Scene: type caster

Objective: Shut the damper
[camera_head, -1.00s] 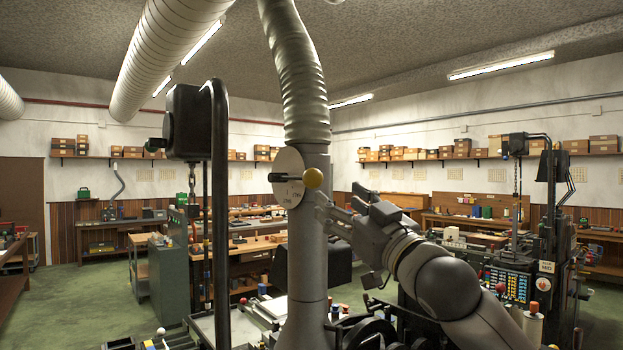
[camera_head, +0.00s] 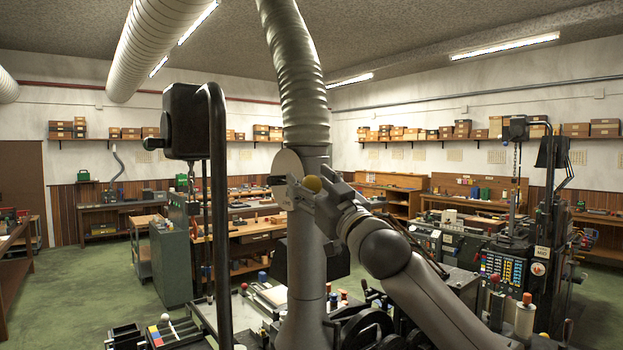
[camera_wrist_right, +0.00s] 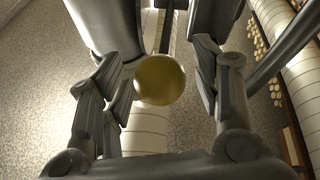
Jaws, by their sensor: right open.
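The damper is on the vertical grey duct (camera_head: 303,95). Its pale round plate (camera_head: 287,166) carries a dark lever (camera_head: 277,180) that ends in a yellow ball knob (camera_head: 313,184). The lever lies about level, with the knob on the right. My right gripper (camera_head: 308,195) is at the knob, coming from the lower right, and covers part of the plate. My left gripper is not in view.
A dark post with a black box (camera_head: 182,122) stands left of the duct. A machine with a chain hoist (camera_head: 515,235) stands at the right. Benches line the walls, and green floor (camera_head: 95,290) is clear at the left.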

